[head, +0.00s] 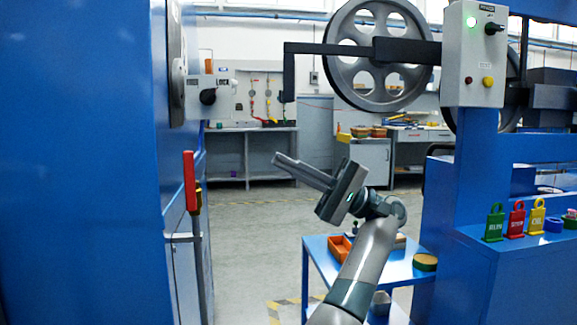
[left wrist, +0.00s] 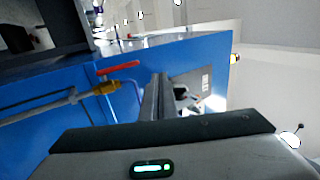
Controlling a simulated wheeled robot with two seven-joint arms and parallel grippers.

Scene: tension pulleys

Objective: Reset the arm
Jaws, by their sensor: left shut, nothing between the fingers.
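My left gripper (head: 277,158) is in the middle of the head view, its fingers together and empty, pointing up and left. Its fingers also show in the left wrist view (left wrist: 157,84), in front of a blue cabinet. A dark angled arm (head: 340,49) reaches left from the right-hand machine, across a spoked grey pulley (head: 365,75); its end bends down. My gripper is below this arm and apart from it. A red handle (head: 190,182) stands upright on the left blue cabinet (head: 80,160); the left wrist view shows it too (left wrist: 118,68). My right gripper is out of view.
A grey box with a black knob (head: 208,97) is on the left cabinet. A control box (head: 474,60) with a lit green lamp is at right. Green, red and yellow tags (head: 517,220) stand on a blue ledge. A blue cart (head: 318,246) holds an orange bin (head: 340,247).

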